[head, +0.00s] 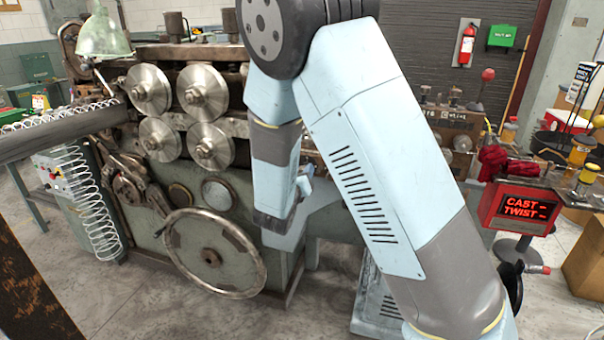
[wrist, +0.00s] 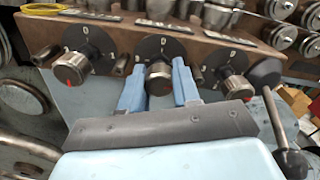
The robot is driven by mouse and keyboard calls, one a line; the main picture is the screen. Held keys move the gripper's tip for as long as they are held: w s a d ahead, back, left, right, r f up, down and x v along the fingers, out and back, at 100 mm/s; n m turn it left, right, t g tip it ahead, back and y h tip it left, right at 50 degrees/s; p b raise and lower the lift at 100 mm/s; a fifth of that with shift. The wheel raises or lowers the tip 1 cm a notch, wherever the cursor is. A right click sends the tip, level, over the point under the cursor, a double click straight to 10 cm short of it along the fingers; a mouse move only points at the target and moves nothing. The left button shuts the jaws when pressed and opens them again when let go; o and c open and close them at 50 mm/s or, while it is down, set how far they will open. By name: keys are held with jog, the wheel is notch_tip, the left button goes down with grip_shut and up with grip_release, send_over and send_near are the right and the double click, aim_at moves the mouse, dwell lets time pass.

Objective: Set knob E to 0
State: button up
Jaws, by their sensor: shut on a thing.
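In the wrist view three dark knobs with ribbed metal rims stand in a row on a brown panel (wrist: 205,49). Each has a black dial with small white figures, a 0 near the top. My gripper (wrist: 159,84) is shut on the middle knob (wrist: 158,73), one blue finger on each side. The left knob (wrist: 70,68) and the right knob (wrist: 237,86) are free, each with a red mark. No letter E is legible. In the head view my arm hides the gripper and knobs.
A lever with a black ball (wrist: 265,73) stands close right of the right knob. In the head view the coiler's rollers (head: 201,92) and handwheel (head: 212,254) are left of my arm. A red CAST/TWIST display (head: 524,207) is at right.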

jog(key=n, duration=0.4)
jog(key=shift+a, duration=0.15)
jog(key=n, duration=0.8)
jog(key=shift+a+n, duration=0.1)
jog(key=shift+n, duration=0.2)
jog(key=shift+s+f+n, duration=0.1)
jog(key=shift+n, duration=1.7)
jog(key=o, duration=0.8)
jog(key=shift+c, duration=0.2)
jog(key=v, duration=1.3)
jog(key=shift+s, duration=0.35)
